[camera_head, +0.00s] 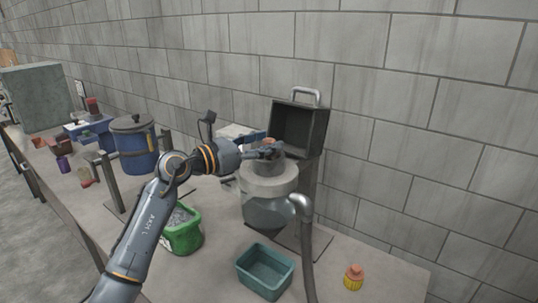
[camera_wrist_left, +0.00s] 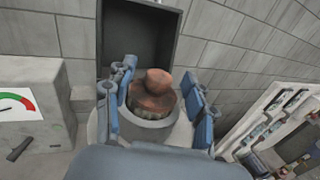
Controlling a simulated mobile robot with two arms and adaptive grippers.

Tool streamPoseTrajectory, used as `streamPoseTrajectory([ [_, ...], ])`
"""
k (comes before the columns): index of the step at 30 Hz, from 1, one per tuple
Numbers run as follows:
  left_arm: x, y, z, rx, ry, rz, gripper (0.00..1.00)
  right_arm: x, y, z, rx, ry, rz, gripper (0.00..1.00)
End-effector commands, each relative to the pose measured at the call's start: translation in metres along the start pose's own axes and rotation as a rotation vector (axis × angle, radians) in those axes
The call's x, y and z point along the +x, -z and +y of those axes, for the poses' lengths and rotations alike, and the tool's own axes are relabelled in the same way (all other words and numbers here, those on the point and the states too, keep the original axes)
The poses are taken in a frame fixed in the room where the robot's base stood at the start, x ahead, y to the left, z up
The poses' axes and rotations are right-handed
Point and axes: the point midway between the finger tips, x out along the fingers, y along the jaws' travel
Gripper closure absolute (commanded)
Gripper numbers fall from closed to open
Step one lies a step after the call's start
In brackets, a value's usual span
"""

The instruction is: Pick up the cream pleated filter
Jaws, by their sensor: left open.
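A pleated filter (camera_wrist_left: 152,101) with a copper-brown cap and round knob stands upright in the round opening of a grey housing (camera_wrist_left: 168,131) in the left wrist view. Only a narrow band of its pleats shows below the cap; their colour is hard to tell, and the lower part is hidden inside. In the head view, the housing (camera_head: 268,182) tops a glass-like canister. My left gripper (camera_wrist_left: 158,108) is open, its blue-grey fingers on either side of the filter with gaps visible. The left gripper (camera_head: 268,152) is over the housing in the head view. My right gripper is not in view.
A teal bin (camera_head: 265,271), green bucket (camera_head: 183,236) and small yellow pleated piece with an orange cap (camera_head: 353,277) stand in front.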

Motion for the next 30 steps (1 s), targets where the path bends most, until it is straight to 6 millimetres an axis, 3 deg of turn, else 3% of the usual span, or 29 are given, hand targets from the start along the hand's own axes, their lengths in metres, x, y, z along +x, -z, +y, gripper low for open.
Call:
streamPoseTrajectory([
  [2, 0.000, 0.000, 0.000, 0.000, 0.000, 0.000, 0.49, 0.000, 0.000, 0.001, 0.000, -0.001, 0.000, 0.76],
  [9, -0.001, 0.000, 0.000, -0.001, 0.000, 0.000, 0.98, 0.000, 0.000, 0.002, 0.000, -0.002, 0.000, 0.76],
  [10, -0.001, 0.000, 0.000, -0.001, 0.000, 0.000, 1.00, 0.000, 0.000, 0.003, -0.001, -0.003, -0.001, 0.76],
  [22, 0.000, -0.005, 0.000, 0.000, 0.001, 0.000, 1.00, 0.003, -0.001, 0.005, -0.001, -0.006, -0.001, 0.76],
  [30, -0.001, -0.043, 0.002, 0.005, 0.000, -0.004, 1.00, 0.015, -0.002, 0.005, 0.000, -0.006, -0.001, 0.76],
])
